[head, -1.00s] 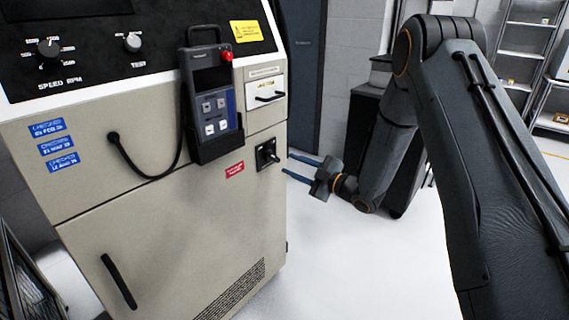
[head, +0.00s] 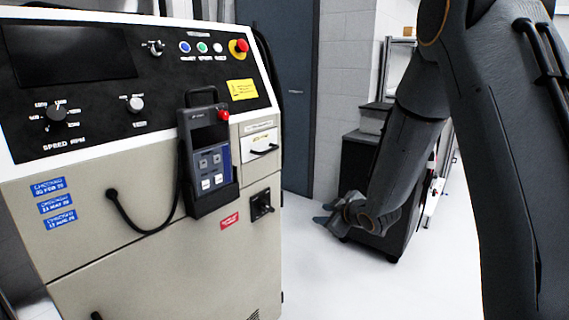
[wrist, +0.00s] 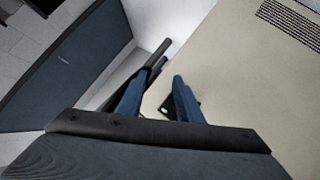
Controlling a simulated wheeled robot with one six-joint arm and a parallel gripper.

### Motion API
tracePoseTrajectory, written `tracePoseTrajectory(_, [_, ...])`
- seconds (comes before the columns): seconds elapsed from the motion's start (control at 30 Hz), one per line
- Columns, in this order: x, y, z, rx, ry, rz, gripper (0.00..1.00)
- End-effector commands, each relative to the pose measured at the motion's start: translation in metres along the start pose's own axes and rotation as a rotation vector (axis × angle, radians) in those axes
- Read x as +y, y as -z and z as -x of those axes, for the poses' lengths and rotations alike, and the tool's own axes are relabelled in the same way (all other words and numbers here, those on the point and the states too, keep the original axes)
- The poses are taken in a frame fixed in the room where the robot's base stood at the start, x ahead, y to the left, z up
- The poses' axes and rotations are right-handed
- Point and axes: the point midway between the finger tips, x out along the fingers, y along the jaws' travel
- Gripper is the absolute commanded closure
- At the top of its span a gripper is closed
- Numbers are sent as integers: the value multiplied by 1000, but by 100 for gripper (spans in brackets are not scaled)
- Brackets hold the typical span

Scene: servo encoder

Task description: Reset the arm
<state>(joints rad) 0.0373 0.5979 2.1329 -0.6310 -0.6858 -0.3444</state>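My gripper (head: 328,213) is at the lower end of my arm, to the right of the beige machine cabinet (head: 130,265) and apart from it. In the wrist view my gripper (wrist: 161,78) shows two blue fingers spread apart, with nothing held between them. The cabinet's beige side (wrist: 235,75) lies beyond the fingers. A black rotary switch (head: 262,205) sits on the cabinet front near its right edge. A handheld pendant (head: 208,155) with a red button rests in a holder on the front, its cable looping left.
A dark blue door (head: 283,90) stands behind the cabinet. A dark stepped cabinet (head: 358,165) stands behind my gripper. White floor (head: 310,275) is clear in front. The control panel carries a red emergency stop (head: 239,46) and several knobs and buttons.

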Motion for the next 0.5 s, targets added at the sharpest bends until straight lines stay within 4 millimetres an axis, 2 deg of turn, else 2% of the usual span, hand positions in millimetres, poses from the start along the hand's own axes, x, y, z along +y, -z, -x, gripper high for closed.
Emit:
tracePoseTrajectory(0.03, [4,-5,24,-89,-6,-58,67])
tracePoseTrajectory(0.1, [2,-20,56,-220,-9,-153,67])
tracePoseTrajectory(0.17, [-4,-32,86,-330,-9,-240,67])
tracePoseTrajectory(0.23, [-16,-45,124,-455,-6,-346,67])
tracePoseTrajectory(0.4, [-65,-64,226,-740,24,-610,67])
tracePoseTrajectory(0.5, [-98,-66,277,-875,51,-743,67])
